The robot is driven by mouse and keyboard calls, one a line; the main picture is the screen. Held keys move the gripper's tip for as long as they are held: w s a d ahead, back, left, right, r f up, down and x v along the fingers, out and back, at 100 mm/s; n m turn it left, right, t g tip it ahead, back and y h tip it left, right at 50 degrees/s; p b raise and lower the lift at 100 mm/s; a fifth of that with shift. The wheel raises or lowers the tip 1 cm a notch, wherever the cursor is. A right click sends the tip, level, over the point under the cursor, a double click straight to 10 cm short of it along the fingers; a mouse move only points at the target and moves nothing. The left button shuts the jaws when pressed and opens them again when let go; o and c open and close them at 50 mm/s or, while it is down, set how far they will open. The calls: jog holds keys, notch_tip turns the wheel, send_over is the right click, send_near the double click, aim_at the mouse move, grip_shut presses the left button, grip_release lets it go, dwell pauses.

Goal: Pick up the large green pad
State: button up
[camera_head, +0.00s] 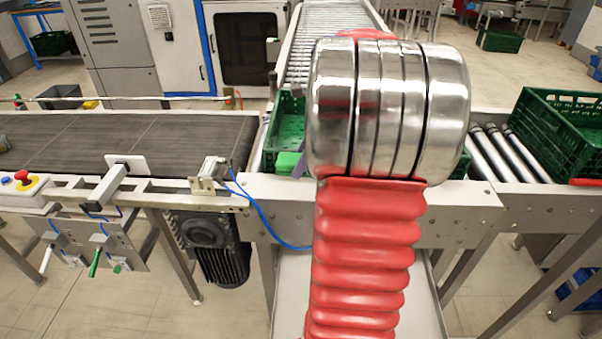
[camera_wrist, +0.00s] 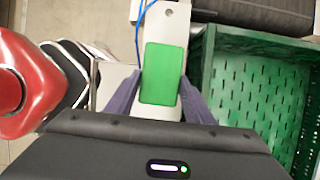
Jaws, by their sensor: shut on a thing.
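The large green pad (camera_wrist: 163,72) is a flat, bright green rectangle between the two purple fingers of my gripper (camera_wrist: 160,88) in the wrist view. The fingers press on its left and right sides, so my gripper is shut on it. Part of the pad (camera_head: 287,163) also shows in the head view, just left of my metal wrist. Below the pad is a light metal frame with a blue cable. My arm hides most of the gripper in the head view.
A green crate (camera_wrist: 237,44) is right of the pad in the wrist view; it shows partly behind my arm in the head view (camera_head: 290,113). Another green crate (camera_head: 560,133) sits on the rollers at right. A dark belt conveyor (camera_head: 130,138) is at left.

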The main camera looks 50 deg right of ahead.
jog(key=shift+r, duration=1.5)
